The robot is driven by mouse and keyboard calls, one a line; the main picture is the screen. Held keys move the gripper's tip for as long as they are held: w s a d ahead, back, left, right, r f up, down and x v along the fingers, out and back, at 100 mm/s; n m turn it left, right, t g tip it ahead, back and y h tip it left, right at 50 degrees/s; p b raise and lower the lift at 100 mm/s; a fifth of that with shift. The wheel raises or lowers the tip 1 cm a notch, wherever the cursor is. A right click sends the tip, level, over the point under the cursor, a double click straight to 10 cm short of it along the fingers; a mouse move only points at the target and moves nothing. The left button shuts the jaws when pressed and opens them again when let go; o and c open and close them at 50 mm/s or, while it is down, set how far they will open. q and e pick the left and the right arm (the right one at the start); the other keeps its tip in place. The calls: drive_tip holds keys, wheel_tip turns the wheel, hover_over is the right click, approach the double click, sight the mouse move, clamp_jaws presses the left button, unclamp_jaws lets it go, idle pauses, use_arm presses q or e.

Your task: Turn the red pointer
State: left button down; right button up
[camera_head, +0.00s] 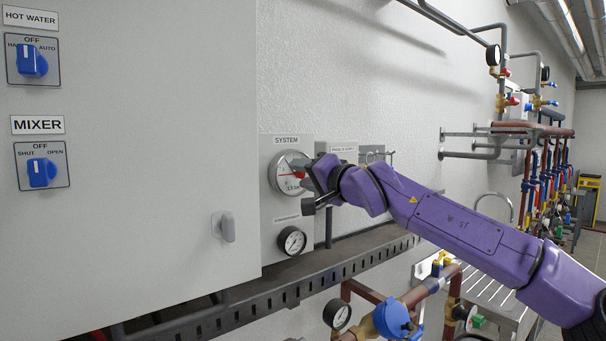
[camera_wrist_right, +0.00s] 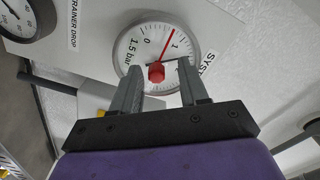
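The SYSTEM gauge (camera_head: 279,172) is a round white dial on a grey wall panel. In the right wrist view the gauge (camera_wrist_right: 134,40) shows a red pointer (camera_wrist_right: 168,45) with a red knob (camera_wrist_right: 156,73) at its centre. The pointer leans toward the mark 1. My right gripper (camera_wrist_right: 160,65) is open, with one finger on each side of the red knob. I cannot tell whether the fingers touch it. In the head view my right gripper (camera_head: 308,183) is in front of the dial's right part. My left gripper is not in view.
A smaller black-rimmed gauge (camera_head: 292,240) sits below the dial. A large grey cabinet (camera_head: 150,150) with blue HOT WATER (camera_head: 32,61) and MIXER (camera_head: 42,172) switches stands to the left. A perforated rail (camera_head: 290,288) runs underneath, with pipes and valves to the right.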

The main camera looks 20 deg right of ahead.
drive_tip(key=shift+w+d+f, duration=0.1)
drive_tip(key=shift+d, duration=0.1)
clamp_jaws()
drive_tip(key=shift+a, duration=0.3)
drive_tip(key=shift+d, duration=0.25)
drive_tip(key=shift+m, duration=0.3)
